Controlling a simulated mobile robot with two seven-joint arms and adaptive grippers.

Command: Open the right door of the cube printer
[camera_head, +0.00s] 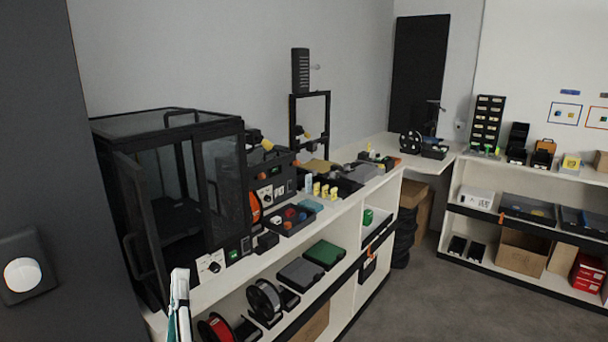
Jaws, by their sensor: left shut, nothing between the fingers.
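The cube printer (165,124) is a black-framed box with clear panels on the left end of the white shelf unit. Its right door (222,190) looks closed, a glazed panel in a dark frame. Another glazed panel with a black handle, the left door (140,225), appears swung outward on the left. My left gripper (180,278) shows at the bottom, pale and narrow, pointing up. It is shut and empty, in front of and below the printer; whether it touches anything is unclear. My right gripper is not in view.
A small white dial box (211,266) sits before the printer. Spools lie on the lower shelf. A dark panel (60,150) bounds the left. Floor (430,290) is clear.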

